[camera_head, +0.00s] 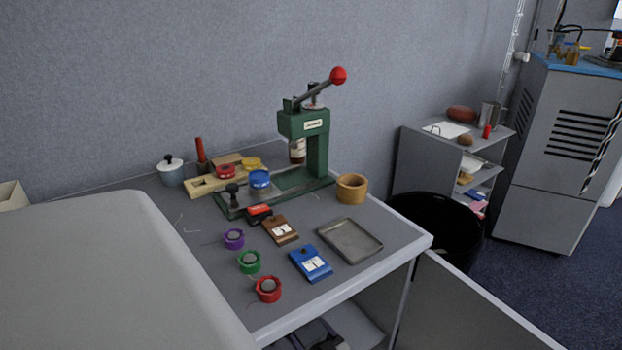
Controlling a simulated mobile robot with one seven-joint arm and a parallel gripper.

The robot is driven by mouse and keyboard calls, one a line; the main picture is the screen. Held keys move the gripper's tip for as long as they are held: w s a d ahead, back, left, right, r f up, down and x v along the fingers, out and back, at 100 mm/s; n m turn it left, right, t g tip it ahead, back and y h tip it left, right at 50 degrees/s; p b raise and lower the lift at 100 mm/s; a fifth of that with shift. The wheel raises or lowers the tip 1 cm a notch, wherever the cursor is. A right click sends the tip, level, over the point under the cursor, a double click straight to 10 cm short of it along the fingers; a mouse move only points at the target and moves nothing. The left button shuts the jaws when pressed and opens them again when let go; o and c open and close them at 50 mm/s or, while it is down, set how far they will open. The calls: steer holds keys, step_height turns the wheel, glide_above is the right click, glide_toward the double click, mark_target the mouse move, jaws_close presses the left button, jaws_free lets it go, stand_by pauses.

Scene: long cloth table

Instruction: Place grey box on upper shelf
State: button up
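I cannot make out a clear grey box in this view. A shallow grey tray (350,240) lies flat near the right front edge of the grey table. A small grey shelf unit (412,168) stands against the wall at the right back. Its upper shelf (487,144) holds a white sheet, a reddish-brown rounded thing, a metal cylinder and a small red cylinder. Lower shelves hold small items. My gripper is not in view. A large pale grey surface fills the lower left and hides part of the table.
A green press (318,150) with a red-knobbed lever stands on the table (200,238). Several coloured rings, a blue block (311,264) and a wooden cup (352,188) lie around it. A black bin (437,228) stands between table and shelf unit. A grey cabinet (553,150) stands right.

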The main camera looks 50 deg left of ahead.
steer(key=shift+r, duration=0.2)
steer(key=s+d, duration=0.1)
steer(key=d, duration=1.1)
steer(key=shift+p, duration=0.35)
